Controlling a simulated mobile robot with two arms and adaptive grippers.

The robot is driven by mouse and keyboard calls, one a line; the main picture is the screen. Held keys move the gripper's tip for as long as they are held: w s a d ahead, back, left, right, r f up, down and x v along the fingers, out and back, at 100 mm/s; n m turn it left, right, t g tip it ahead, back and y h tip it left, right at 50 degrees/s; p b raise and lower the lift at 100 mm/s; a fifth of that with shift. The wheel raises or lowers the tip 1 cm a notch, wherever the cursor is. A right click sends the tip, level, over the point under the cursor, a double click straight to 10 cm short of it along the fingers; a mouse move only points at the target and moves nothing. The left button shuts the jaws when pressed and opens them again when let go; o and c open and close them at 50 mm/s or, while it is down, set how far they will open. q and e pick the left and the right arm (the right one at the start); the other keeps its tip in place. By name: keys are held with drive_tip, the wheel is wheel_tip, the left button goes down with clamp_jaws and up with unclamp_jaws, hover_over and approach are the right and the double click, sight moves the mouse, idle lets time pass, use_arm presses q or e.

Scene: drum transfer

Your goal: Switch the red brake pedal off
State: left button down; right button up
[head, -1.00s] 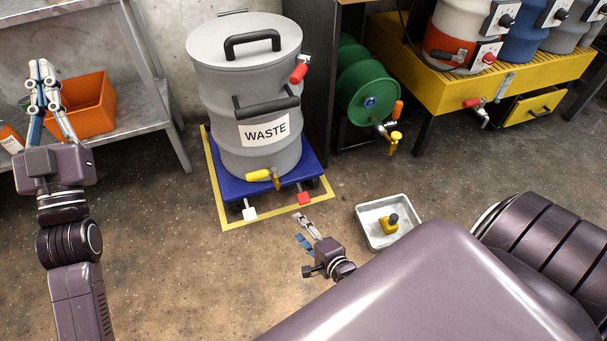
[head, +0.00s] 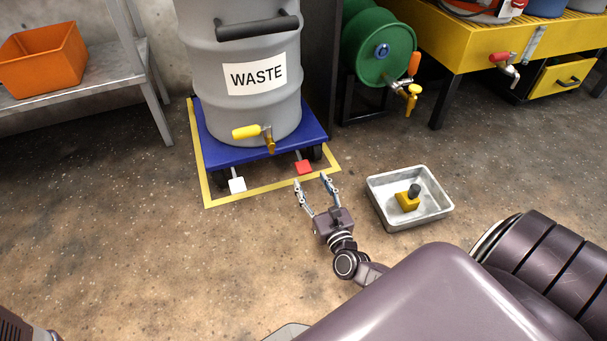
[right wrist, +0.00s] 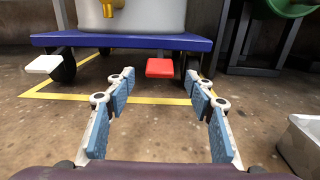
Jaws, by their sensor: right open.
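The red brake pedal (head: 304,167) sticks out from the front right of the blue dolly (head: 235,156) under the grey waste drum (head: 240,110). In the right wrist view the red pedal (right wrist: 160,68) lies ahead, between and beyond my fingertips. A white pedal (head: 237,185) sticks out at the dolly's front left. My right gripper (head: 314,184) is open and empty, just in front of the red pedal; no contact shows. In the right wrist view its fingers (right wrist: 160,82) are spread wide. My left gripper is not in view.
A metal tray (head: 385,219) holding a yellow block with a dark knob stands right of my right gripper. A green drum (head: 362,75) with a tap is behind it. Yellow tape (head: 255,192) borders the dolly. Floor on the left is clear.

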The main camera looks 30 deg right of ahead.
sight(305, 171)
drive_tip(key=b+x, duration=0.2)
drive_tip(key=x, duration=0.4)
drive_tip(key=shift+w+f+b, duration=0.1)
drive_tip(key=shift+w+b, duration=0.05)
drive_tip(key=shift+b, duration=0.15)
drive_tip(key=shift+w, duration=0.4)
drive_tip(key=shift+c, duration=0.5)
clamp_jaws()
